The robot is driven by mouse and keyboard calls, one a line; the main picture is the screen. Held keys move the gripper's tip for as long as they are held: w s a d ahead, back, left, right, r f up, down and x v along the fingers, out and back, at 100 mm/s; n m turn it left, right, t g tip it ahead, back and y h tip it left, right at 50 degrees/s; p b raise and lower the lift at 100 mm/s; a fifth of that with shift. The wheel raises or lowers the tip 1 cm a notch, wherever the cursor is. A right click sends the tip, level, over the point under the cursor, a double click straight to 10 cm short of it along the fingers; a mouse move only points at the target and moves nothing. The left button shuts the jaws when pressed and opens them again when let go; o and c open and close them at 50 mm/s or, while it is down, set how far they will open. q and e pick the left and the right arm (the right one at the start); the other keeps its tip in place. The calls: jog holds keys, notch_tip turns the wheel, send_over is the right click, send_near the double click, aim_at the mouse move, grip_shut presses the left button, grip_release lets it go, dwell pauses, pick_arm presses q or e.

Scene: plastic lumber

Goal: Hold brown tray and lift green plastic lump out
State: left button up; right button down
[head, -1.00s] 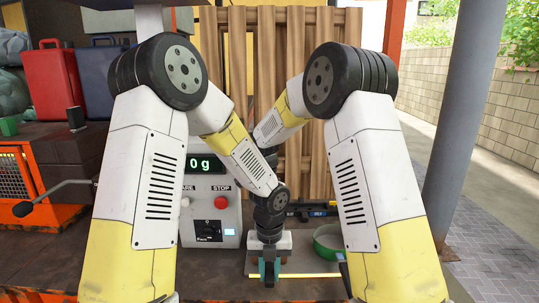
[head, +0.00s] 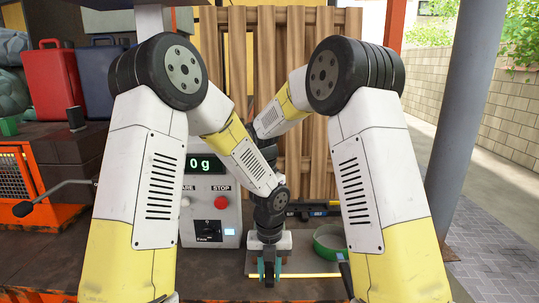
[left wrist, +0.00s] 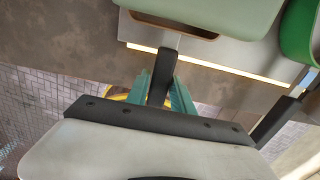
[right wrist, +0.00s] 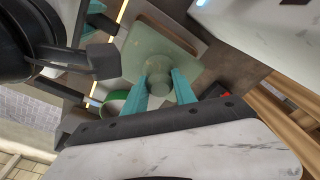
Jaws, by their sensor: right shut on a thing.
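The pale green lump (right wrist: 143,50), a square slab with a round knob (right wrist: 158,84), shows in the right wrist view. The teal fingers of my right gripper (right wrist: 160,78) are shut on the knob. The brown tray (right wrist: 186,38) shows along the slab's edge; their exact contact is unclear. In the left wrist view the lump (left wrist: 225,10) hides most of the tray (left wrist: 178,26). My left gripper (left wrist: 165,88) is on the front side, its teal fingers either side of a dark bar (left wrist: 162,75); its grip is unclear. In the head view my left gripper (head: 268,270) is low at centre; my right is hidden.
A white weighing machine (head: 212,212) reading 0g stands behind and left. A grey plate with a bright front strip (head: 310,275) lies below. A green round bowl (head: 330,240) is close on the right. A wooden fence (head: 310,150) stands behind.

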pick_arm(q)
jog(key=o, duration=0.3)
jog(key=shift+r, duration=0.1)
